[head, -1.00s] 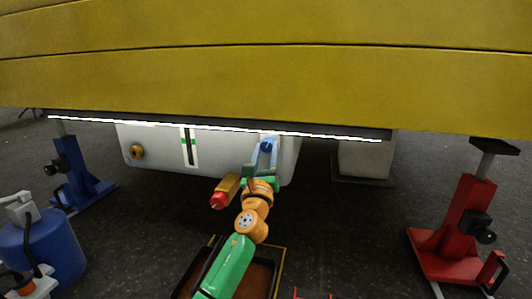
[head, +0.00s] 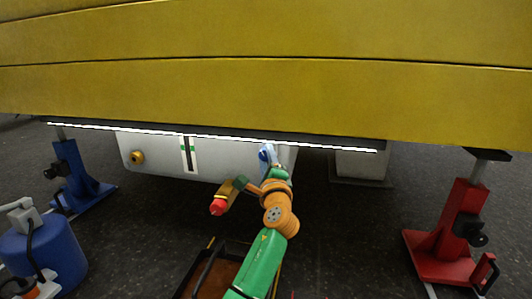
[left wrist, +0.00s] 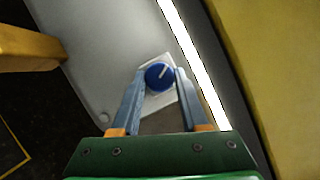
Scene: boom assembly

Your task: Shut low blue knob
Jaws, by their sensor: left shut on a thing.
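The blue knob (left wrist: 158,75) sits on a white plate on the light grey box under the yellow boom. A white line on its face runs at a slant in the left wrist view. My left gripper (left wrist: 155,78) has its two blue-grey fingers on either side of the knob and is shut on it. In the head view the left gripper (head: 267,157) is at the right part of the grey box (head: 225,162), and its fingers partly hide the knob (head: 264,153). My right gripper is not in view.
The yellow boom (head: 260,100) hangs low over the box, with a bright light strip along its lower edge. A blue stand (head: 80,180) is at left and a red stand (head: 452,235) at right. A brass knob (head: 137,157) is on the box's left.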

